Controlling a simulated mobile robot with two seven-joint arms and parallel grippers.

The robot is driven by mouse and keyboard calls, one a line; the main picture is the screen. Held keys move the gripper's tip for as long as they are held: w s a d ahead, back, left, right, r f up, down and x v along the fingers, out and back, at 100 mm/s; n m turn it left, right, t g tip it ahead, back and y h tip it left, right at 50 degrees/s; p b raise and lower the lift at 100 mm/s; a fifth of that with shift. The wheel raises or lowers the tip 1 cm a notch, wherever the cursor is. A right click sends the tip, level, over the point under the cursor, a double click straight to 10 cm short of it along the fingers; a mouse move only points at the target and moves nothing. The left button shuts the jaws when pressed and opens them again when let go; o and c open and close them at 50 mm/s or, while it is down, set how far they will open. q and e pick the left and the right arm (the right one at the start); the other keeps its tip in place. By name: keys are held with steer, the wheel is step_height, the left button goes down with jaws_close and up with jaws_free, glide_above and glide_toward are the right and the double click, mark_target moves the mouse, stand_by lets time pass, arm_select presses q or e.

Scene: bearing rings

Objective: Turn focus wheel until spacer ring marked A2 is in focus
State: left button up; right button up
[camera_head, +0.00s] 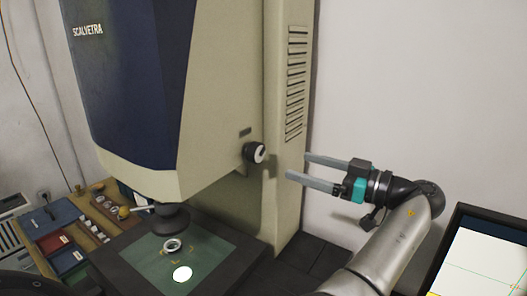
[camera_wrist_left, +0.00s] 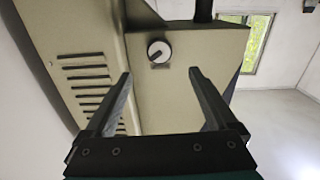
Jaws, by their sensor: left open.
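The focus wheel (camera_head: 255,153) is a black knob with a pale face on the side of the beige and blue measuring machine (camera_head: 225,100). In the left wrist view the wheel (camera_wrist_left: 159,51) shows a dark pointer mark and lies just beyond the fingertips, between them in the picture. My left gripper (camera_head: 298,166) is open and empty, to the right of the wheel and apart from it. A small metal ring (camera_head: 173,246) lies on the stage (camera_head: 217,249) below the lens (camera_head: 171,219). I cannot read any marking on it. My right gripper is not in view.
A wooden tray (camera_head: 88,207) with rings, and blue and red boxes (camera_head: 50,217), stand at the left. A monitor (camera_head: 483,255) stands at the lower right. The space between gripper and wheel looks clear.

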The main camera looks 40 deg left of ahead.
mark_target(262, 155)
arm_select(q)
steer(key=a+p, duration=0.1)
steer(key=a, duration=0.2)
steer(key=a+p, duration=0.1)
steer(key=a, duration=0.3)
steer(key=s+a+p, duration=0.1)
steer(key=a, duration=0.3)
steer(key=shift+s+a, duration=0.1)
steer(key=shift+a, duration=0.05)
steer(key=shift+c, duration=0.3)
steer(key=c, duration=1.3)
steer(key=shift+m, duration=0.4)
steer(key=m, duration=0.2)
steer(key=shift+m, duration=0.4)
steer(key=m, duration=0.4)
steer(key=shift+p, duration=0.35)
